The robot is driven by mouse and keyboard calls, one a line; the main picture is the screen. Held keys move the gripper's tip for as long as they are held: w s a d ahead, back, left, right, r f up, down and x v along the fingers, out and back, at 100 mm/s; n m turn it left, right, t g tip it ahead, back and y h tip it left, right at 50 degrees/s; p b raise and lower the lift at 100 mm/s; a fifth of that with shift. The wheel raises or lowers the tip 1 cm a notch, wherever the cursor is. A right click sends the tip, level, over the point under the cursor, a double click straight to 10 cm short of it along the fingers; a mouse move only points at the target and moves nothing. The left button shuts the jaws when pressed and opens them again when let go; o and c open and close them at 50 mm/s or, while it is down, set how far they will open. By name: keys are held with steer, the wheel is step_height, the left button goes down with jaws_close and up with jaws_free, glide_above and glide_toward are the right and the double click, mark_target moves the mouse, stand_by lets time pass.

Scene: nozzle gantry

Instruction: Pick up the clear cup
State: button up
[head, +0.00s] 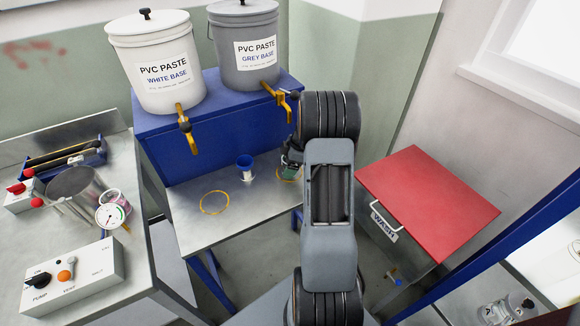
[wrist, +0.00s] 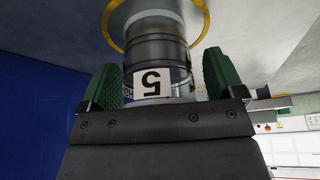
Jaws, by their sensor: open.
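The clear cup (wrist: 158,48) stands at the yellow ring (wrist: 112,25) in the wrist view. It looks grey or dark inside and carries a white label with a 5, upside down in this view. My gripper (wrist: 163,78) is open, with one green finger on each side of the cup. Gaps show between the fingers and the cup wall. In the head view my gripper (head: 291,162) is at the right ring, under the grey bucket's tap. My arm hides most of that spot, and I cannot make out the cup there.
A blue cup (head: 244,167) stands left of my gripper on the metal table (head: 225,228). An empty yellow ring (head: 214,202) lies further left. Yellow taps (head: 187,130) hang from the white bucket (head: 155,62) and grey bucket (head: 245,45). A red-lidded wash bin (head: 428,200) is at right.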

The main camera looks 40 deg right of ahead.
steer(key=c, duration=1.1)
steer(key=shift+c, duration=0.2)
steer(key=shift+r, duration=0.1)
